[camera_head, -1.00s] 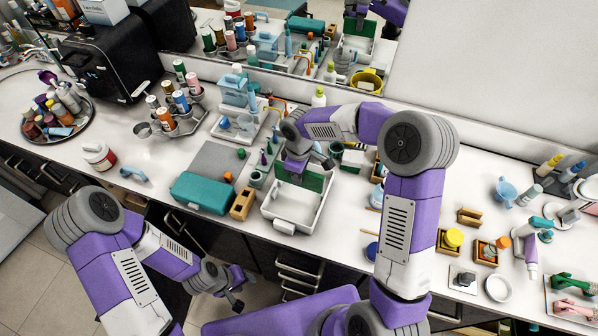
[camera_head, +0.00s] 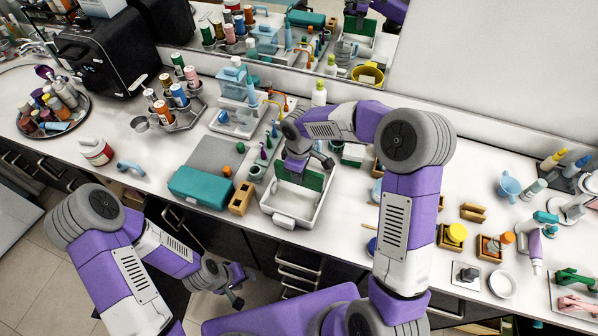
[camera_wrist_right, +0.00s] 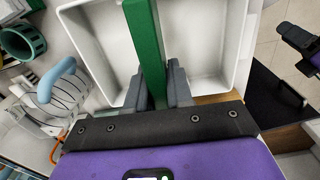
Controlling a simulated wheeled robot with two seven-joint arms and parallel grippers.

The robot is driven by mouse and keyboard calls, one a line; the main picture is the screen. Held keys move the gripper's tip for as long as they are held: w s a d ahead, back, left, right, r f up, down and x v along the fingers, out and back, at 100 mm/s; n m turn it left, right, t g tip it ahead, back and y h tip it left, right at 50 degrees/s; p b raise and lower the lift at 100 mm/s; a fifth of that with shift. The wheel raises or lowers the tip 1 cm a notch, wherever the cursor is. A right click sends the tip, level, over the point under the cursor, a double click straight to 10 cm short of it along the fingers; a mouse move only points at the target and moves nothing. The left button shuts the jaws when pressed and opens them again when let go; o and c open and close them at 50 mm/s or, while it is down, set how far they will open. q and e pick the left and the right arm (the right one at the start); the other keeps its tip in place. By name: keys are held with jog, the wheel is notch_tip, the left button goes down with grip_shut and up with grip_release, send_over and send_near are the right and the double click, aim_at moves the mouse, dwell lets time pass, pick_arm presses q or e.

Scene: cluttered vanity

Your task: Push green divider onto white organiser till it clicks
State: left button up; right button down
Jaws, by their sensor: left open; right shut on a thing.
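The white organiser (camera_head: 278,213) is an open tray on the counter, below my right arm. The green divider (camera_head: 316,179) stands on edge at its far part in the head view. My right gripper (camera_head: 300,166) is shut on the divider from above. In the right wrist view, the divider (camera_wrist_right: 146,45) runs between the fingers (camera_wrist_right: 160,88) and across the organiser (camera_wrist_right: 95,50), with white floor on both sides. The divider's lower edge is hidden, so I cannot tell if it is fully seated. My left gripper (camera_head: 238,289) is open and empty, in front of the counter.
A teal case (camera_head: 203,188) and a wooden block (camera_head: 241,198) stand left of the organiser. Counter right of the organiser has a bare strip.

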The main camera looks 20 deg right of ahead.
jog(key=shift+f+b, duration=1.95)
jog(key=shift+f, duration=0.55)
dwell(0.9)
jog(key=c, duration=1.2)
grip_release()
jog(key=shift+c, duration=0.2)
jog(key=o, duration=0.5)
jog(key=shift+o, duration=0.2)
notch_tip(320, 180, up, 8)
jog(key=shift+f+p, duration=0.2)
jog(key=shift+p, duration=0.4)
